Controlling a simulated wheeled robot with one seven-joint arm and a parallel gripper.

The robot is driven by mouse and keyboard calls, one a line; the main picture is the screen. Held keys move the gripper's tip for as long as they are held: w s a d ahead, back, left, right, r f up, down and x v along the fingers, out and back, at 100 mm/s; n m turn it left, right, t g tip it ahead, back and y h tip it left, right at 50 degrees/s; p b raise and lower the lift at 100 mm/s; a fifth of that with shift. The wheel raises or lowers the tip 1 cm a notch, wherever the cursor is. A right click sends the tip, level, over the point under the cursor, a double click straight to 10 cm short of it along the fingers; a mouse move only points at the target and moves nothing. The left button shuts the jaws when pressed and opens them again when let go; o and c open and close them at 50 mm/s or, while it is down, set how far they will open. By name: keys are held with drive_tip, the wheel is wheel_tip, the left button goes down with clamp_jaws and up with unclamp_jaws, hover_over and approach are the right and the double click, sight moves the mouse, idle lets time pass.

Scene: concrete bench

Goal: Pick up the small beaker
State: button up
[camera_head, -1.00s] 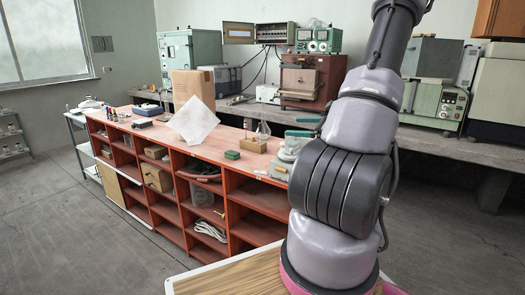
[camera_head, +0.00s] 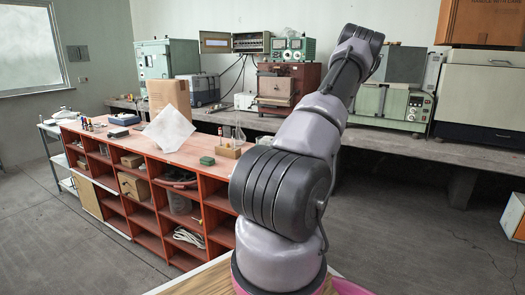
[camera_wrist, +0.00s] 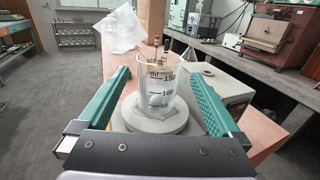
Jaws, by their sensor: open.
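The small beaker (camera_wrist: 155,96) is clear glass with dark graduation marks and stands upright on the round grey plate (camera_wrist: 150,122) of a bench device in the wrist view. My gripper (camera_wrist: 158,74) is open, with one teal finger left of the beaker and the other right of it. The beaker is between the fingers, with a gap showing on each side, and is not gripped.
Instruments line the concrete bench behind. Floor at right is mostly clear.

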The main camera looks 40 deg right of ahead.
drive_tip(key=shift+w+f, duration=0.1)
drive_tip(key=shift+w, duration=1.9)
drive_tip(key=c, duration=1.5)
